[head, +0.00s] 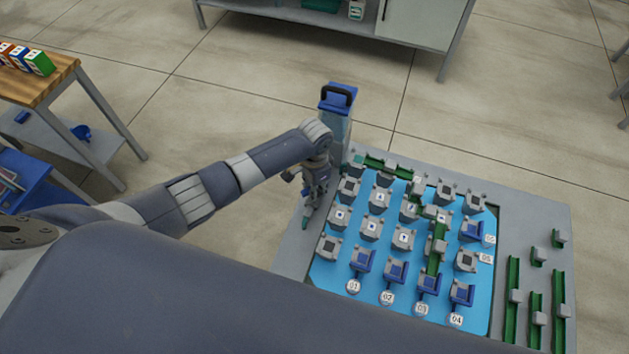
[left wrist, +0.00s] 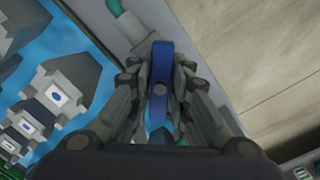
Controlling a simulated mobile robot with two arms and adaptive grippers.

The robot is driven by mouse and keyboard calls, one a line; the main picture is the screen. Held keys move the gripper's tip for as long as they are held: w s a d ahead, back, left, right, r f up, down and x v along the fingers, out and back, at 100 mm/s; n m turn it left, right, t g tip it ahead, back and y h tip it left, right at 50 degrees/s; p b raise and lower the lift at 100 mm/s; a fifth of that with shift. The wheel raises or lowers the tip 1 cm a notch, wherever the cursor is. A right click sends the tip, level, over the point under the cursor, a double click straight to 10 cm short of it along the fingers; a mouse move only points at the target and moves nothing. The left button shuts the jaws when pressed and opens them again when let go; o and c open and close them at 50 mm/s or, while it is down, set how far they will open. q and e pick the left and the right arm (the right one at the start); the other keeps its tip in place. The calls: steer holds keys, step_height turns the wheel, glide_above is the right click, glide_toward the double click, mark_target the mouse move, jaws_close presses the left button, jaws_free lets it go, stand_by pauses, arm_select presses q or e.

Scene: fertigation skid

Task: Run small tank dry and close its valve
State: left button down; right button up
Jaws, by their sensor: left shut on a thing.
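A tall narrow tank (head: 340,128) with a blue top and a dark handle stands at the back left corner of the skid, with a bluish, see-through-looking body; I cannot tell its liquid level. My left gripper (head: 311,200) is just in front of it, pointing down at the skid's left edge. In the left wrist view the gripper (left wrist: 160,105) is shut on a blue valve handle (left wrist: 160,62), an upright bar between the fingers. The fingers hide its lower part. The valve body is mostly hidden in the head view. My right gripper is in neither view.
The skid has a light blue panel (head: 322,271) with several grey blocks, blue pieces and numbered tags. Green channels (head: 513,290) stand on its right rim. A wooden table (head: 45,85) is at left, a cabinet (head: 415,20) behind. Floor between is clear.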

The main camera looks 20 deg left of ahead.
arm_select(q)
steer(key=n+p, duration=0.1)
steer(key=n, duration=0.2)
steer(key=n+p, duration=0.2)
steer(key=n, duration=0.1)
steer(key=shift+s+d+r, duration=0.1)
steer(key=shift+s+r, duration=0.05)
steer(key=n+p, duration=0.1)
steer(key=n, duration=0.1)
steer(key=shift+n, duration=0.8)
steer(key=c, duration=1.4)
jaws_free()
step_height(320, 180, up, 10)
steer(key=shift+f, duration=0.1)
